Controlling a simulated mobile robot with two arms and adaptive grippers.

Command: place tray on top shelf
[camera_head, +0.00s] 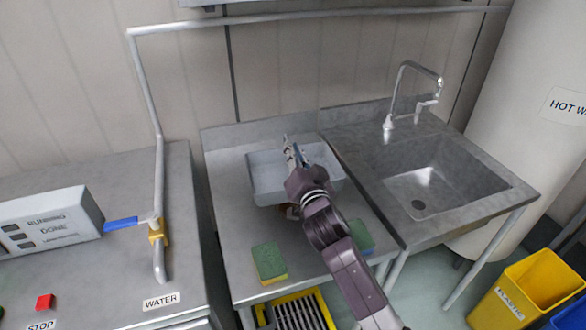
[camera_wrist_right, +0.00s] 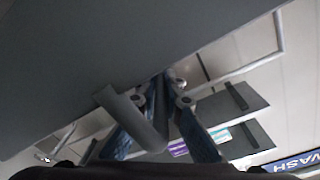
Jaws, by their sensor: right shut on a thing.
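A grey shallow tray (camera_head: 266,178) shows over the metal table beside the sink in the head view. My right gripper (camera_head: 291,152) reaches over it from the front and is shut on it. In the right wrist view the tray is the large dark grey surface (camera_wrist_right: 120,45), with a handle-like bar between the fingers of my right gripper (camera_wrist_right: 162,105). I cannot tell whether the tray touches the table. My left gripper is not in view. Grey shelf-like boards (camera_wrist_right: 225,108) with dark brackets show beyond the fingers in the right wrist view.
A sponge (camera_head: 269,262) lies on the table's front left, and another sponge (camera_head: 361,238) is partly behind my arm. A sink (camera_head: 440,180) with a tap (camera_head: 405,95) is to the right. A grey pipe (camera_head: 300,16) crosses the wall. A yellow bin (camera_head: 530,285) stands lower right.

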